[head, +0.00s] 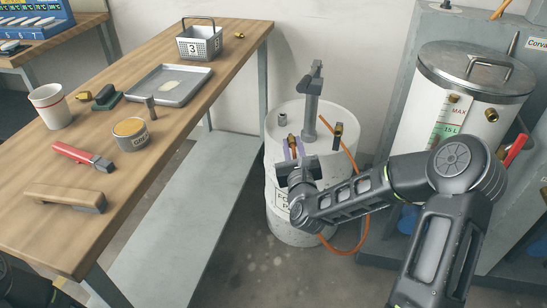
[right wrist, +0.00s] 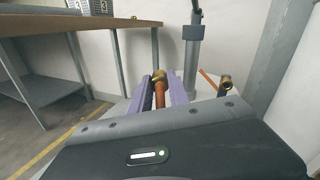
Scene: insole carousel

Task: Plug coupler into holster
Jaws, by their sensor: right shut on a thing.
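My right gripper (head: 292,148) is over the top of the white drum, with its two purple fingers shut on the coupler (right wrist: 160,90). The coupler has a brass end and an orange-brown body, and it shows between the fingers (right wrist: 164,88) in the right wrist view. Its lower part is hidden by the gripper body. A brass fitting (head: 338,130) stands on the drum's right side, apart from the gripper; it also shows in the right wrist view (right wrist: 226,84). I cannot tell whether it is the holster. My left gripper is out of view.
The white drum (head: 279,200) carries a grey pump (head: 312,95) and a small grey cap (head: 283,118). An orange hose (head: 351,150) loops down its right side. A lidded tank (head: 464,105) stands at right. The wooden workbench (head: 190,130) at left holds tools and a tray (head: 195,90).

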